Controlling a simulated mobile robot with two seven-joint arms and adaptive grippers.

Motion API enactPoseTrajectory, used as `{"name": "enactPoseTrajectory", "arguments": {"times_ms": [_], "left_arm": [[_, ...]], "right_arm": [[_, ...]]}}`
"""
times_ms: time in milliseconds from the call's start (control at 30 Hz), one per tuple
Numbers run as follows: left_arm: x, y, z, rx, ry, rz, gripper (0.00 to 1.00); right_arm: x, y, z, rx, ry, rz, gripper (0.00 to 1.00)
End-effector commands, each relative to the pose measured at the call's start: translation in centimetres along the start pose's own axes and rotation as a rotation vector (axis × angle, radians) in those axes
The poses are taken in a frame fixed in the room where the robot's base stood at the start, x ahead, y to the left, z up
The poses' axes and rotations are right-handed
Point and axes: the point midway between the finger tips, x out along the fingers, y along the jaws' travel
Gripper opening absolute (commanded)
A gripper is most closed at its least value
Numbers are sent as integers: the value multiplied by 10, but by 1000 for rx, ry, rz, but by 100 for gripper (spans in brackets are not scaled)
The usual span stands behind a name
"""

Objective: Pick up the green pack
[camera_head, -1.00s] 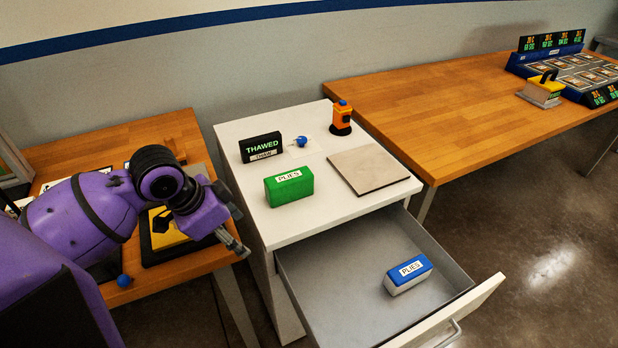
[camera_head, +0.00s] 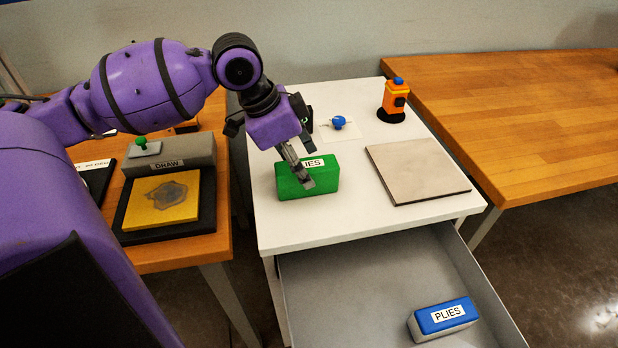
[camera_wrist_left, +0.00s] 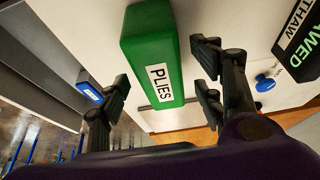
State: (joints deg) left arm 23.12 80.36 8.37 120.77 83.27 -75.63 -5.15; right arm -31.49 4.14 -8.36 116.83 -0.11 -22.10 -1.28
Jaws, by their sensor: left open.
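The green pack (camera_head: 322,182) with a white PLIES label lies on the white cabinet top, left of the beige plate. My left gripper (camera_head: 307,182) is over it in the head view and hides part of its label and top. In the left wrist view the green pack (camera_wrist_left: 152,50) reaches in between the two open fingers of my left gripper (camera_wrist_left: 160,92), with a gap on both sides. The fingers are not closed on it, and I cannot tell how far down they reach. My right gripper is not in view.
The beige plate (camera_head: 415,170), a blue knob (camera_head: 339,122) and an orange device (camera_head: 394,98) are on the cabinet top. The open drawer (camera_head: 370,285) below holds a blue pack (camera_head: 441,315). The black THAWED sign (camera_wrist_left: 303,45) stands close by the gripper.

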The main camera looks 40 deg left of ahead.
Motion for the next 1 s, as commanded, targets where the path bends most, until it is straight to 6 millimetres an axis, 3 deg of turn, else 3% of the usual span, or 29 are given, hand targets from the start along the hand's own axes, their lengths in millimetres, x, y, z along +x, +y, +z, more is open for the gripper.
{"name": "enactPoseTrajectory", "arguments": {"times_ms": [200, 500, 933, 1000], "left_arm": [[32, -1, 1, 0, 1, 3, 61], [35, -1, 1, 0, 0, 0, 61], [35, -1, 1, 0, 0, 0, 4], [35, -1, 1, 1, 1, 0, 4]], "right_arm": [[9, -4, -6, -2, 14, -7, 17], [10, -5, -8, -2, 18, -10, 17], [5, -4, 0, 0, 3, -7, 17], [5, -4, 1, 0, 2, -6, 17]]}}
